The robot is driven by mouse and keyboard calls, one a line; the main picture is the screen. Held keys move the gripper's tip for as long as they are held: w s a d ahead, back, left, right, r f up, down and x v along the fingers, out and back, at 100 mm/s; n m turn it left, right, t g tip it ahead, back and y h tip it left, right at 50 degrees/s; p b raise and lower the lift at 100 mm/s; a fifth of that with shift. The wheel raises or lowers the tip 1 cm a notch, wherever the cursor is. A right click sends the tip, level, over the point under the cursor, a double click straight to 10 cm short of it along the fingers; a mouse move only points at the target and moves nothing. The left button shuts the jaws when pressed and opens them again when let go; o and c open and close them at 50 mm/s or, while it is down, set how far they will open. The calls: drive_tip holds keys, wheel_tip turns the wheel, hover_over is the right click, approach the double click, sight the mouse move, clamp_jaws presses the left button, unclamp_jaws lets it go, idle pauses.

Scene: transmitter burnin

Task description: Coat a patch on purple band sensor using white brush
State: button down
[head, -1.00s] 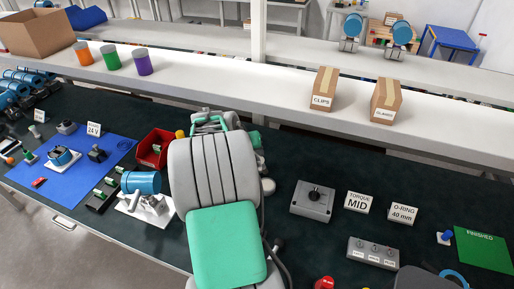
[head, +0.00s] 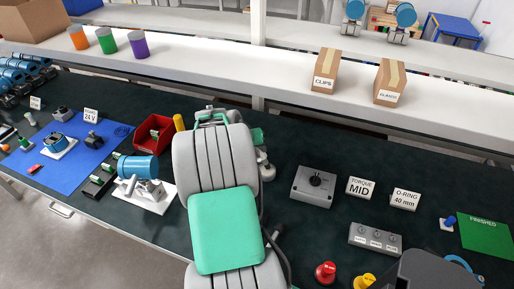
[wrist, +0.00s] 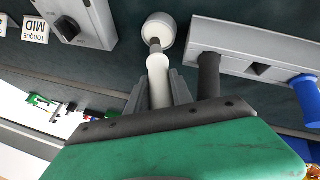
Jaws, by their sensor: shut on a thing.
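My gripper (wrist: 158,90) shows in the wrist view, its dark fingers shut around the pale shaft of a white brush (wrist: 158,66). A pale round piece (wrist: 159,29) lies in line with the shaft's far end; I cannot tell whether it is part of the brush. In the head view my arm hides the gripper and the brush. A blue sensor (head: 138,167) sits on a white plate left of my arm, apart from it. I can make out no purple band on it or on the several blue sensors (head: 22,77) at the far left.
A red bin (head: 152,135) stands behind the plate. A grey dial box (head: 315,186), a slotted grey block (head: 374,238) and a red bottle (head: 325,272) are right of my arm. A purple cup (head: 138,44) stands on the shelf. Dark bench between dial box and shelf is clear.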

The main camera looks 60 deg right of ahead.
drive_tip(key=shift+f+b, duration=0.65)
drive_tip(key=shift+f, duration=0.05)
idle(1.9)
drive_tip(key=shift+r+p, duration=2.1)
drive_tip(key=shift+r, duration=1.45)
